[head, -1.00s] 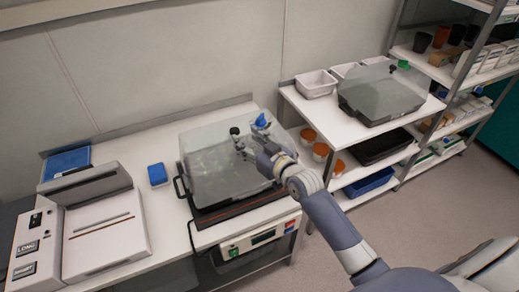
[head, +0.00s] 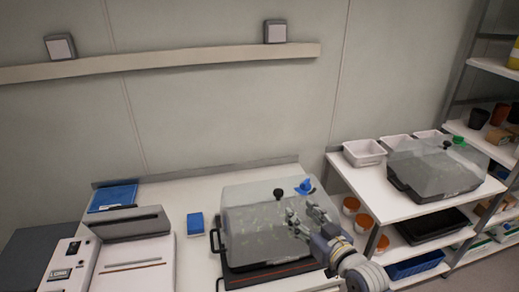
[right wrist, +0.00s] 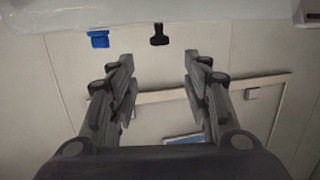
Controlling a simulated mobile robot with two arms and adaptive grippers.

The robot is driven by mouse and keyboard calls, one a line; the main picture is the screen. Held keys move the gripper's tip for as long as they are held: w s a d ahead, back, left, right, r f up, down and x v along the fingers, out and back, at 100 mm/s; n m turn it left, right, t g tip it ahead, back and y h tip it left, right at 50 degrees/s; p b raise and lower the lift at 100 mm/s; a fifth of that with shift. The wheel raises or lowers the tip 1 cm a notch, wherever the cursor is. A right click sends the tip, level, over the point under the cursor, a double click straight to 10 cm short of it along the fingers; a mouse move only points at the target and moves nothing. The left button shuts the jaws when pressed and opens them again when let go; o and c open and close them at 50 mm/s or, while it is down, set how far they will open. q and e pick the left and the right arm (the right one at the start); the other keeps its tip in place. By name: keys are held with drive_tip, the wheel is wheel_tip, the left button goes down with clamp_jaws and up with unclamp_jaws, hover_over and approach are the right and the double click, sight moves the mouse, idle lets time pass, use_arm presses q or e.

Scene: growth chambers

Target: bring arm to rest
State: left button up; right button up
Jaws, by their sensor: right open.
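My right gripper (head: 300,222) is in front of the clear domed lid (head: 245,222) of a growth chamber on the bench. Its fingers are spread and hold nothing. In the right wrist view the gripper (right wrist: 158,85) shows two fingers wide apart with empty space between them. The lid has a black knob (head: 279,194) and a blue knob (head: 305,186) on top; the black knob (right wrist: 159,35) and blue knob (right wrist: 99,39) also show beyond the fingertips. Whether the gripper touches the lid I cannot tell. My left gripper is not in view.
A white device (head: 135,262) and a small blue box (head: 196,223) stand left of the chamber. On the right, a second covered tray (head: 435,165) and white tubs (head: 364,152) stand on a shelf unit. Orange-lidded containers (head: 363,223) sit below. The wall is close behind the bench.

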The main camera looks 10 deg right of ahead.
drive_tip(key=s+a+f+g+h, duration=0.1)
drive_tip(key=s+f+g, duration=0.35)
drive_tip(key=s, duration=0.55)
drive_tip(key=s+f+g+h, duration=0.1)
drive_tip(key=s+f+g, duration=0.4)
drive_tip(key=s, duration=0.5)
drive_tip(key=s+a+f+g+h, duration=0.1)
drive_tip(key=s+f+g, duration=0.2)
drive_tip(key=s+f, duration=0.5)
drive_tip(key=s+f+g, duration=0.1)
drive_tip(key=s+f, duration=0.1)
drive_tip(key=f, duration=0.9)
drive_tip(key=s+f, duration=0.2)
drive_tip(key=f, duration=0.9)
drive_tip(key=s+d+f+g, duration=0.1)
drive_tip(key=s+d+f, duration=0.2)
drive_tip(key=s+f, duration=1.3)
drive_tip(key=shift+s+f+h, duration=0.3)
drive_tip(key=shift+s+f, duration=0.1)
drive_tip(key=shift+f, duration=0.25)
